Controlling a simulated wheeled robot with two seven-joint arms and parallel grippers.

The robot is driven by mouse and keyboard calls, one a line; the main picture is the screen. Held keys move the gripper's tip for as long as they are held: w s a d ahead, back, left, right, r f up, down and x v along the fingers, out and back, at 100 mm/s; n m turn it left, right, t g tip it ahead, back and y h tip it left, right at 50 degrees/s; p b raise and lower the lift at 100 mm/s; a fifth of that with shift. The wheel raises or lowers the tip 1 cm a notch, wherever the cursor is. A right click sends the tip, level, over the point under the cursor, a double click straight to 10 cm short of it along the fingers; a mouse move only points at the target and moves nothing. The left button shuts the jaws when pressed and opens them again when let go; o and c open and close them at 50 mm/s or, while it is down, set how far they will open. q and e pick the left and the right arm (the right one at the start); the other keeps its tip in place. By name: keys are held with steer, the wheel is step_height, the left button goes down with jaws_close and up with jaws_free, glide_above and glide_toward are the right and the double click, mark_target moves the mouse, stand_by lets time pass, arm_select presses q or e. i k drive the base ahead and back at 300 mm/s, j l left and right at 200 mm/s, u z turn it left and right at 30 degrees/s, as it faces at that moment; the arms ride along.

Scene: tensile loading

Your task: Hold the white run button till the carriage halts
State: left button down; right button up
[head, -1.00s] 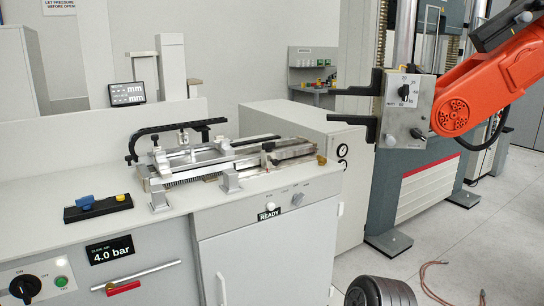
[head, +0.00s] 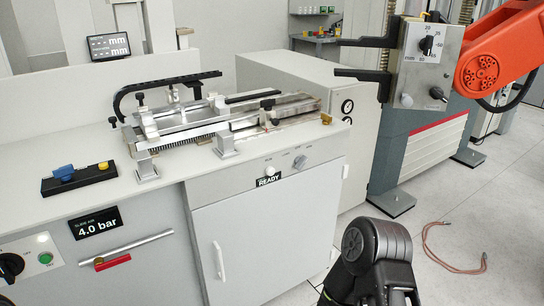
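The white run button (head: 270,171) is on the front face of the bench, just above the small READY display (head: 268,181). Nothing touches it. The carriage unit (head: 190,123) is a silver slide assembly on the bench top, with a black arched handle over it. Which part of it slides is hard to tell. One of my dark arm links (head: 372,245) rises at the bottom, right of the cabinet door and well below the button. Neither of my grippers shows in the head view.
A grey cabinet door (head: 265,235) is below the button. Bent copper-coloured tubing (head: 450,262) lies on the floor. Space in front of the button looks clear.

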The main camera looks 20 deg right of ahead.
mark_target(270, 171)
steer(key=i+l+z, duration=0.15)
steer(key=i, duration=0.2)
steer(key=z, duration=1.8)
